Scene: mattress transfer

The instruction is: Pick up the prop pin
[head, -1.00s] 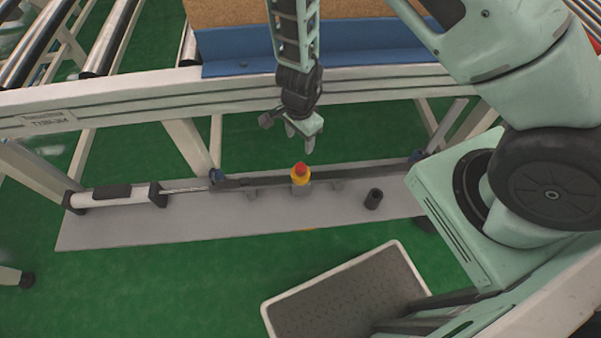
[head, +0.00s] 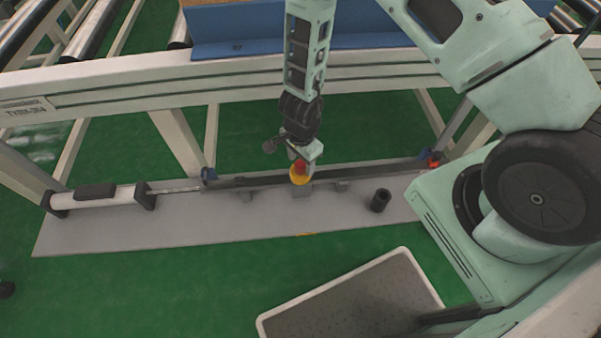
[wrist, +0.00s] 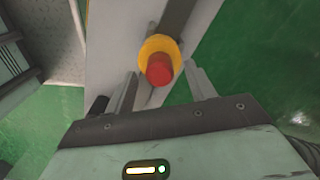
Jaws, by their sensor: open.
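A red knob with a yellow collar (head: 300,172), which looks like the prop pin, stands upright on a grey block on the floor plate. In the wrist view the red knob (wrist: 159,70) lies centred between the two finger lines, just past the tips. My gripper (head: 304,155) is right above and behind it in the head view and partly overlaps it. In the wrist view my gripper (wrist: 163,84) has its fingers spread wide with nothing held. Whether a finger touches the collar I cannot tell.
A grey plate (head: 130,235) carries a dark bar (head: 250,182), a cylinder with a rod (head: 115,196) and a short black tube (head: 380,200). A white conveyor frame (head: 130,85) runs behind. A small red part (head: 434,158) shows at the bar's right end.

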